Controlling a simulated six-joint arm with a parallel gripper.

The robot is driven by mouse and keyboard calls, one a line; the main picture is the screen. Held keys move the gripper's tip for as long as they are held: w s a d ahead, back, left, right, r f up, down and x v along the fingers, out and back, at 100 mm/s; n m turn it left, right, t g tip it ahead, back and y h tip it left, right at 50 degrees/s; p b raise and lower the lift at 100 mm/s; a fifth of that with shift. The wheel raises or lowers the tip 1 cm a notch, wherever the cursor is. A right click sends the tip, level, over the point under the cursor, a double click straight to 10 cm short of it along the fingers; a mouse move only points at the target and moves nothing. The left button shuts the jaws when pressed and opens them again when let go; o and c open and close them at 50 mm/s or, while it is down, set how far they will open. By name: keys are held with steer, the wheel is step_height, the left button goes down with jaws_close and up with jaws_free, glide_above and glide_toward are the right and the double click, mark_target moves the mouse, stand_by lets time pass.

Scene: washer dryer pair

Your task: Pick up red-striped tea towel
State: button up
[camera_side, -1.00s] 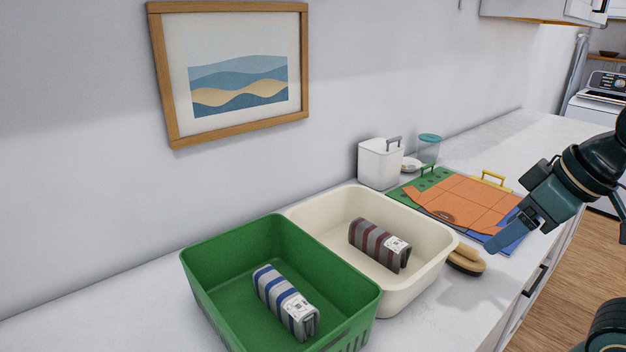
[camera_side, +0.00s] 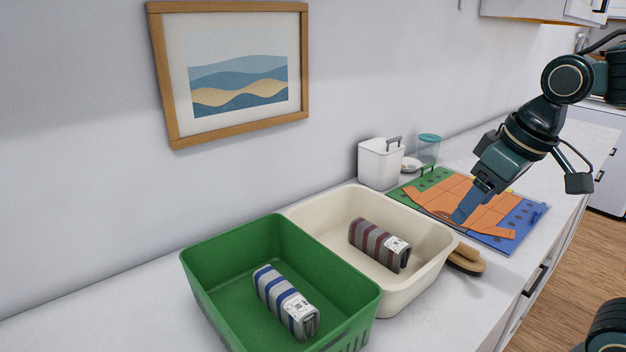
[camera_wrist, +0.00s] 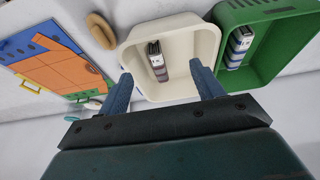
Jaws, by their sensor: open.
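The red-striped tea towel (camera_side: 379,245) is a folded grey roll with dark red stripes and a white label. It lies in the cream bin (camera_side: 330,277), and it also shows in the wrist view (camera_wrist: 157,62). My gripper (camera_side: 460,219) is open and empty, above the orange shirt-shaped cloth (camera_side: 478,203), to the right of the cream bin in the side view. In the wrist view my two blue fingers (camera_wrist: 162,88) are spread wide, with the cream bin (camera_wrist: 170,32) and the towel beyond them.
A green bin (camera_side: 215,262) beside the cream bin holds a blue-striped towel (camera_side: 287,300). A brush (camera_side: 466,260) lies by the cream bin's right side. A white canister (camera_side: 380,164) and glass jar (camera_side: 428,149) stand along the wall. A green-and-blue folding board (camera_side: 518,224) lies under the orange cloth.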

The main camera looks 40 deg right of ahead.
steer(key=w+d+f+g, duration=0.1)
steer(key=w+g, duration=0.1)
steer(key=w, duration=0.8)
steer(key=g, duration=0.2)
glide_above(381, 233)
step_height(381, 233, down, 6)
steer(key=shift+d+f, duration=0.1)
steer(key=shift+f, duration=4.3)
steer(key=shift+s+f, duration=0.1)
steer(key=shift+f, duration=2.5)
steer(key=shift+c, duration=0.5)
steer(key=c, duration=0.7)
